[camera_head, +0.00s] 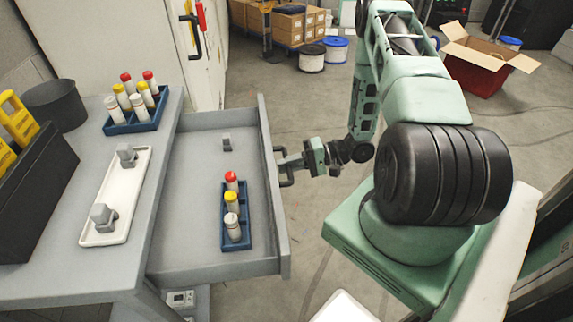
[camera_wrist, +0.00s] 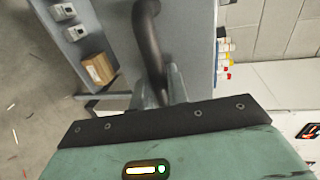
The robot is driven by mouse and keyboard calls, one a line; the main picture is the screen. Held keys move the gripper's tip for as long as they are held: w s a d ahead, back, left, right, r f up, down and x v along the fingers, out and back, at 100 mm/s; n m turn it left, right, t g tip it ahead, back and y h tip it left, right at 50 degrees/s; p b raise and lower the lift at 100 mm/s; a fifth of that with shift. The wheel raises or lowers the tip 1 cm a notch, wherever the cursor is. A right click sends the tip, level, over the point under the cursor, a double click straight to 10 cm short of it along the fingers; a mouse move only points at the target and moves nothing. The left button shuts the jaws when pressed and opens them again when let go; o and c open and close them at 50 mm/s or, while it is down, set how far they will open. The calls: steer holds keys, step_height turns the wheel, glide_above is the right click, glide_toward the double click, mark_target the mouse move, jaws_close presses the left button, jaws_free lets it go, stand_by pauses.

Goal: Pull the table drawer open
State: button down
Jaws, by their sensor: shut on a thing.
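The table drawer (camera_head: 198,148) stands pulled well out from the grey table (camera_head: 68,190), to the table's right in the head view. My gripper (camera_head: 284,168) is at the drawer's front panel and is shut on the dark bar handle (camera_head: 287,182). In the wrist view the handle (camera_wrist: 149,40) runs between the fingers of my gripper (camera_wrist: 162,88). Inside the drawer are a small grey block (camera_head: 227,142) and a blue rack (camera_head: 237,238) with red, yellow and white capped tubes.
On the table are a white tray (camera_head: 98,237) with two grey parts, a blue tube rack (camera_head: 150,122), a black pot (camera_head: 56,103) and a black bin (camera_head: 38,195). A red carton (camera_head: 478,75) stands far right.

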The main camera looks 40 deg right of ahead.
steer(key=c, duration=1.4)
jaws_free()
steer(key=shift+c, duration=0.2)
steer(key=b+v, duration=0.1)
steer(key=v, duration=1.6)
steer(key=shift+d+b, duration=0.2)
steer(key=shift+b, duration=0.15)
steer(key=shift+s, duration=0.1)
